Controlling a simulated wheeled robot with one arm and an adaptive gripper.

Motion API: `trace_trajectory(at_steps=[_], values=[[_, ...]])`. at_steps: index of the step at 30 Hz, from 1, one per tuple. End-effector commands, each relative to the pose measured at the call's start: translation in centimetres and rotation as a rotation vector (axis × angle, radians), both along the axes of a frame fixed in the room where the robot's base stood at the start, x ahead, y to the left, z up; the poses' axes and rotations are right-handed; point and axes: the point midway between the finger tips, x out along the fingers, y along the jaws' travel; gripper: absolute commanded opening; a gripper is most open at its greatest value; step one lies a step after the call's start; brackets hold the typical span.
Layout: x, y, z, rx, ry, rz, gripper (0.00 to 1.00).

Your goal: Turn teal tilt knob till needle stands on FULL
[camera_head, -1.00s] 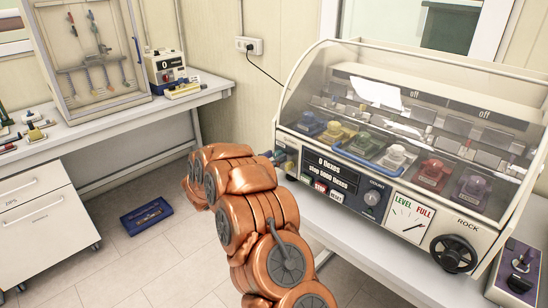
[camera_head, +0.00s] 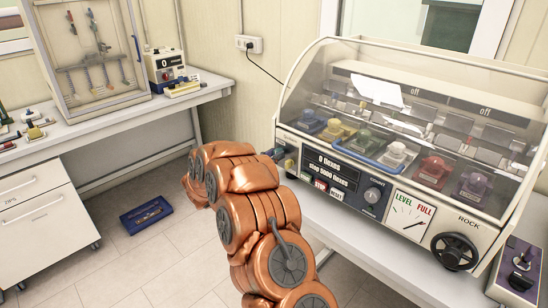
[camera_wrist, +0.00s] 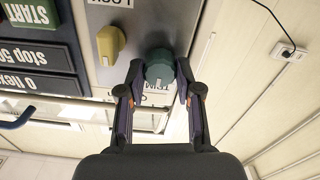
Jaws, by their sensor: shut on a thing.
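The teal tilt knob (camera_wrist: 160,68) is at the centre of the wrist view, with a pale mark on its face. My gripper (camera_wrist: 161,80) is shut on it, one finger on each side. In the head view my gripper (camera_head: 274,154) is at the machine's left end, and the knob is mostly hidden there. The gauge (camera_head: 410,216) with the words LEVEL and FULL is on the front panel. Its thin needle is too small to read exactly, but it looks to be slanted between the two words.
A yellow knob (camera_wrist: 110,44) sits close beside the teal one. The START key (camera_wrist: 33,12) and display are farther left in the wrist view. The black ROCK handwheel (camera_head: 454,251) is right of the gauge. A blue tray (camera_head: 146,215) lies on the floor.

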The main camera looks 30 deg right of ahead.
Motion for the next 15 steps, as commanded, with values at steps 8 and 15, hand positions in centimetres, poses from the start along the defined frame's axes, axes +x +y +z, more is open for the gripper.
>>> trace_trajectory(at_steps=[8,15], values=[[0.06,0.11,-0.71,0.040,-0.168,0.003,0.00],[-0.04,0.05,-0.86,0.090,-0.386,0.001,0.00]])
